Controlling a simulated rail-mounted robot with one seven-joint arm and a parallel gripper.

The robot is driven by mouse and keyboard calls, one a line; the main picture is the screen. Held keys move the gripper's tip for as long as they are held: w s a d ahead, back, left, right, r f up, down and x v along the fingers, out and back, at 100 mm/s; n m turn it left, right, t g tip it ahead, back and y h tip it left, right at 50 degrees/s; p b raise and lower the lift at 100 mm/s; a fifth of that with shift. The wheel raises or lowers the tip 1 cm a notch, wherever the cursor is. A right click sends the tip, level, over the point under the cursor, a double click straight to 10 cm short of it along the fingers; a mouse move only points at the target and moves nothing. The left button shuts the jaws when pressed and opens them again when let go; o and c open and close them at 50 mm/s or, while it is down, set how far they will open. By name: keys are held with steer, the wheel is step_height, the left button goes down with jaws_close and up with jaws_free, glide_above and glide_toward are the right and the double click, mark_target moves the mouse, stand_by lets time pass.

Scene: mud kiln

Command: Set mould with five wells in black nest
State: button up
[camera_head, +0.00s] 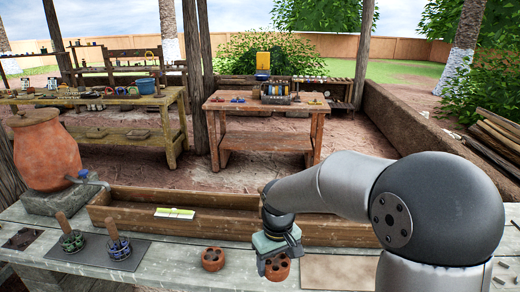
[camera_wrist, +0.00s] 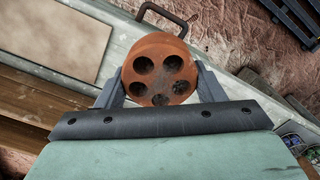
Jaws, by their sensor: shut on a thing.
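My gripper (camera_wrist: 160,90) is shut on a round orange clay mould (camera_wrist: 160,48), with a finger on each side. Its top face, with a ring of several dark wells, faces the wrist camera. In the head view the held mould (camera_head: 278,269) is low over the bench front, under my gripper (camera_head: 277,252); I cannot tell whether it touches the bench. A second clay mould with wells (camera_head: 213,259) stands to its left, apart from it. A small dark plate (camera_head: 22,239) lies at the bench's far left. I cannot tell for sure whether it is the black nest.
Two racks with wooden handles, one green (camera_head: 72,242) and one blue (camera_head: 119,249), stand on a dark mat left of the moulds. A long wooden trough (camera_head: 215,222) runs behind. A tan board (camera_head: 340,271) lies to the right. A clay urn (camera_head: 46,150) stands back left.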

steer(key=w+d+f+m, duration=0.1)
steer(key=d+m, duration=0.1)
steer(key=d, duration=0.1)
steer(key=w+d+f+m, duration=0.1)
steer(key=d, duration=0.3)
steer(key=w+d+f+m, duration=0.2)
steer(key=d, duration=0.2)
steer(key=shift+d+m, duration=0.15)
steer(key=shift+m, duration=0.15)
steer(key=s+a+r+n+b, duration=0.3)
steer(key=s+a+r+n, duration=0.35)
steer(key=n, duration=0.35)
steer(key=w+f, duration=0.2)
steer(key=w, duration=0.2)
steer(key=w+a+f+p, duration=0.1)
steer(key=w+f, duration=0.2)
steer(key=w, duration=0.1)
steer(key=w+f+p, duration=0.1)
steer(key=w+f, duration=0.1)
steer(key=w, duration=0.2)
steer(key=shift+a+f, duration=0.35)
steer(key=shift+f, duration=0.05)
steer(key=shift+w+f, duration=0.35)
steer(key=shift+f, duration=0.05)
steer(key=shift+w+f, duration=0.1)
steer(key=shift+f, duration=1.5)
